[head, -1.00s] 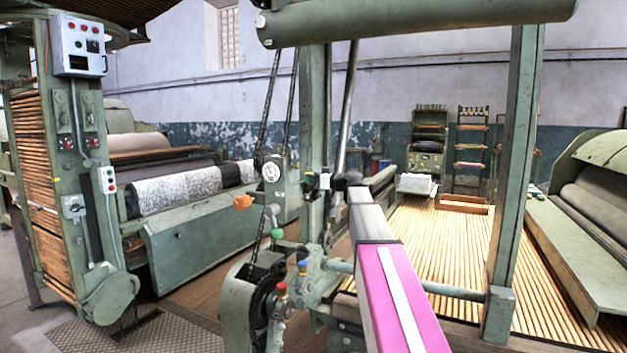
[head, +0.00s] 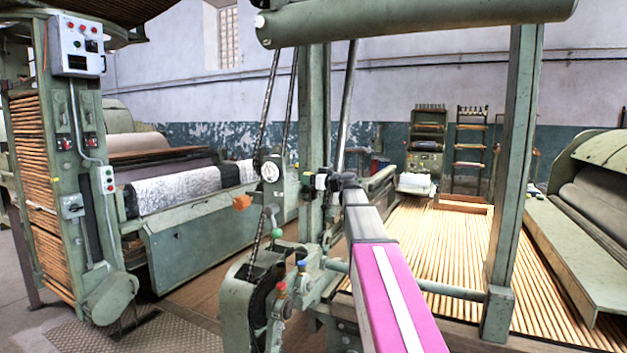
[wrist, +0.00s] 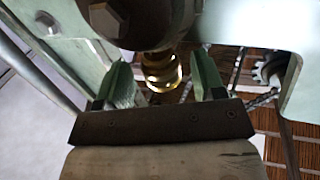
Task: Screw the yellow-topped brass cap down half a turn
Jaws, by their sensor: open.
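In the wrist view, a shiny brass cap (wrist: 161,74) sits below a dark round boss with a hex bolt head. Its yellow top cannot be made out. My gripper (wrist: 163,62) is open, with one green finger on each side of the cap and a visible gap to both. I cannot tell how far the cap reaches in depth between the fingers. In the head view, my gripper (head: 320,183) is small and dark at the far end of my arm, beside a green post. The brass cap cannot be picked out there.
A red-topped fitting (head: 281,291), a blue-topped one (head: 302,265) and a green ball knob (head: 277,235) stand on nearby machinery. An orange block (head: 242,202) is left of the post. Green metal plate (wrist: 287,60) closes the wrist view's right side.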

